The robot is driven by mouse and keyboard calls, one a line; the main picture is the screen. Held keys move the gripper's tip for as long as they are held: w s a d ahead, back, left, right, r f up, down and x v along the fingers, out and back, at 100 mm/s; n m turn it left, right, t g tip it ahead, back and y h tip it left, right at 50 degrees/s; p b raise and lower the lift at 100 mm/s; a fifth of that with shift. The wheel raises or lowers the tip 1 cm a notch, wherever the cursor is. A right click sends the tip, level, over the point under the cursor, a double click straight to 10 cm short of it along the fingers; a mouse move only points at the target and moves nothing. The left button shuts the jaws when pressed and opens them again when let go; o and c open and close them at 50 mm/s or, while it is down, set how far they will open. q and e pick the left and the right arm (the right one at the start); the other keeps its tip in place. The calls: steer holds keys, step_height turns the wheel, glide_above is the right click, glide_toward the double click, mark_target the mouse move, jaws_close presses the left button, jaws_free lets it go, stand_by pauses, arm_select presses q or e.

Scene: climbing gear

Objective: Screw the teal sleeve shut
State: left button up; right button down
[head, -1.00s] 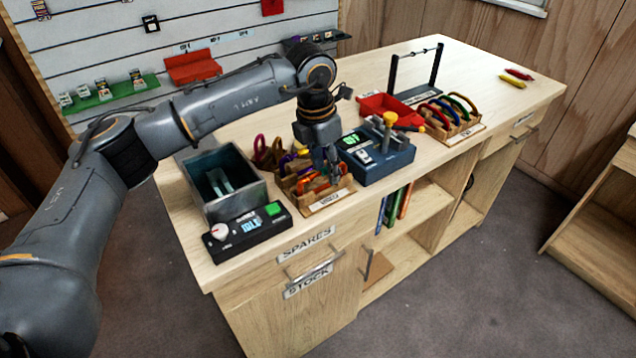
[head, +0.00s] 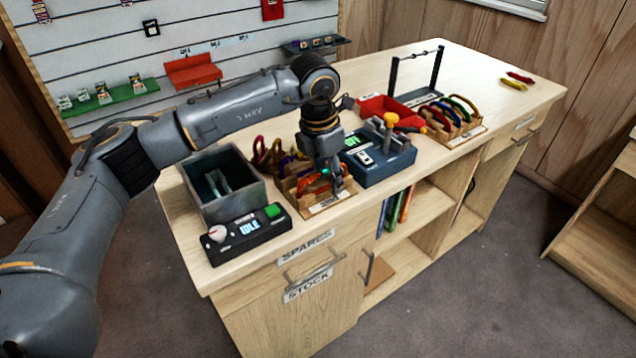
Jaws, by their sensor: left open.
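I cannot make out a teal sleeve on any carabiner at this size. My left gripper (head: 337,183) is open and points down over the front of a wooden rack (head: 327,206) of carabiners. An orange carabiner (head: 314,185) shows just left of the fingers, and I cannot tell whether they touch it. The gripper and wrist hide part of this rack. A second wooden rack (head: 462,137) at the right holds several coloured carabiners (head: 464,103). My right gripper is not in view.
A blue-grey device (head: 377,163) with a green display and a yellow knob stands right of the gripper. A grey open bin (head: 226,202) and a black control box (head: 246,233) reading IDLE stand left. A red tray (head: 377,104) lies behind. The bench's right end is mostly clear.

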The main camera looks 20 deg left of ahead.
arm_select(q)
steer(key=shift+s+d, duration=0.25)
steer(key=shift+d, duration=0.05)
steer(key=shift+r, duration=0.1)
steer(key=shift+r+p, duration=0.65)
steer(key=shift+r, duration=0.5)
steer(key=shift+w+a, duration=0.5)
steer(key=shift+a, duration=0.1)
steer(key=shift+r, duration=0.15)
step_height(320, 180, up, 10)
steer(key=p, duration=0.5)
